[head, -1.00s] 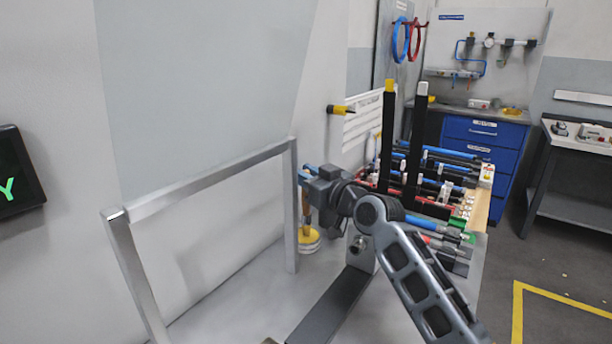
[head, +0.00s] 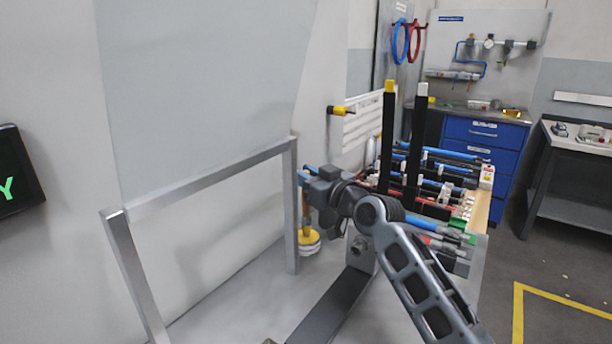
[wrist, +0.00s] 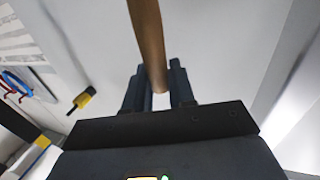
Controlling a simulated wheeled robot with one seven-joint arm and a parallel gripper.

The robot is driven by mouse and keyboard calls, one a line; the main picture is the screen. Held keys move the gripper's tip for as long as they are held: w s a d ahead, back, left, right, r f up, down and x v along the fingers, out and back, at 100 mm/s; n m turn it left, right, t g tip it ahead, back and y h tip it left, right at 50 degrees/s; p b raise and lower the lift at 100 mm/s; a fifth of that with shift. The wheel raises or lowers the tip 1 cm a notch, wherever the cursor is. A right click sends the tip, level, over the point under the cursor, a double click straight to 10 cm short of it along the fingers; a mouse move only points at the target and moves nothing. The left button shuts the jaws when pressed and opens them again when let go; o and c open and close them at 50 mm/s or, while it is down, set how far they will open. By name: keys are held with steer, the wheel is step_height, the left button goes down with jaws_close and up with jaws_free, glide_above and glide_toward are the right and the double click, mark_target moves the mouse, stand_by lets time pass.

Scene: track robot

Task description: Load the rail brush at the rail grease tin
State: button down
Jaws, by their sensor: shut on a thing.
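My gripper (wrist: 160,82) is shut on the brown wooden handle of the rail brush (wrist: 148,38), which runs between its two dark fingers in the wrist view. In the head view my gripper (head: 306,177) is beside the silver frame's right post. The brush handle (head: 305,208) hangs roughly upright below it. A round yellow and white thing, seemingly the rail grease tin (head: 310,243), is at the handle's lower end, partly behind the post. The brush's lower end is too small and covered to tell whether it is inside the tin or just above it.
The silver frame (head: 215,182) stands close on the left. A rack of blue, red and black tools (head: 440,180) with two tall dark posts is on the right. A yellow-and-black peg (head: 341,110) sticks out of the wall. Blue drawers (head: 485,133) stand behind.

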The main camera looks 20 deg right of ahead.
steer(key=shift+f, duration=0.25)
steer(key=shift+r+p, duration=2.05)
steer(key=shift+r, duration=1.65)
steer(key=shift+f, duration=0.1)
